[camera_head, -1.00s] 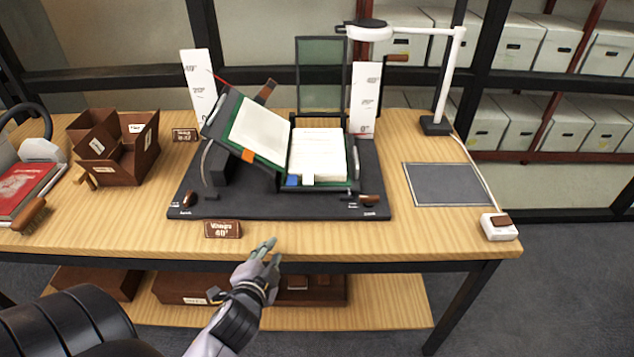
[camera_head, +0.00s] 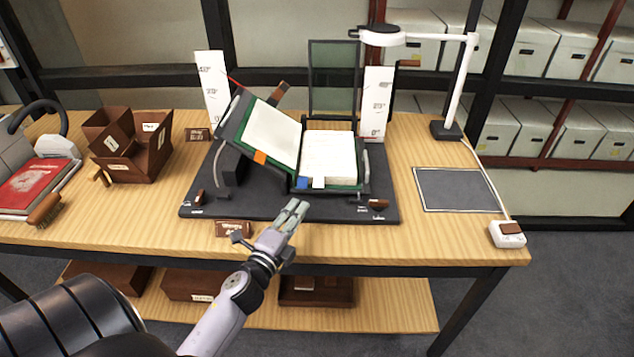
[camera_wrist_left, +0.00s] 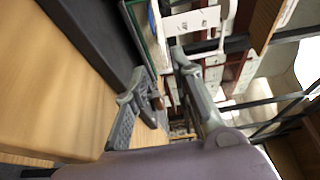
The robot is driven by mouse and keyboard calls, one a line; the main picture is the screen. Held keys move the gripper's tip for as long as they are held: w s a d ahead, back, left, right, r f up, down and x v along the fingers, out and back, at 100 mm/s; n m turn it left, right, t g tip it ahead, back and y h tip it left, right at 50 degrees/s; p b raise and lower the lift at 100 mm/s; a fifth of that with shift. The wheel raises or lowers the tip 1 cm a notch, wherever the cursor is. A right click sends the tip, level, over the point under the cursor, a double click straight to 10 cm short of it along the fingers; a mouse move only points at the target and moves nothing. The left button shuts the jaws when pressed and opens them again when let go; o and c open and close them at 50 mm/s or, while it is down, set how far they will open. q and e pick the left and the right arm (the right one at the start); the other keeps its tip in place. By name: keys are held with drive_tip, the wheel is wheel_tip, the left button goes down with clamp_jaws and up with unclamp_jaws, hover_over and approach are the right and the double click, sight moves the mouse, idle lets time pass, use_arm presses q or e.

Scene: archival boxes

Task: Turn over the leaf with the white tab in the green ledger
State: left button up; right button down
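The green ledger (camera_head: 358,180) lies open on a dark cradle. Its left side (camera_head: 268,135) is tilted up; its right page block (camera_head: 328,155) lies flat. The white tab (camera_head: 319,182) sticks out at the front edge of the right block, beside a blue tab (camera_head: 302,182). An orange tab (camera_head: 260,157) is on the left side. My left gripper (camera_head: 294,210) is open and empty, in front of the ledger and short of the white tab. Its parted fingers show in the left wrist view (camera_wrist_left: 160,68), with a green edge (camera_wrist_left: 154,38) beyond. My right gripper is out of view.
A dark glass panel (camera_head: 333,78) stands behind the ledger, between two white scale cards (camera_head: 213,88). Curved holders (camera_head: 366,165) flank the ledger. Brown boxes (camera_head: 130,150) and a red book (camera_head: 38,185) are at left. A lamp (camera_head: 458,85) and grey mat (camera_head: 455,190) are at right.

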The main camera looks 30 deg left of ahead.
sight(317, 184)
use_arm(q)
drive_tip(key=w, duration=0.4)
drive_tip(key=w+a, duration=0.1)
drive_tip(key=w, duration=0.2)
drive_tip(key=w+a, duration=0.1)
drive_tip(key=w, duration=0.3)
drive_tip(key=shift+w+p, duration=0.3)
drive_tip(key=shift+p, duration=0.1)
drive_tip(key=shift+c, duration=0.5)
clamp_jaws()
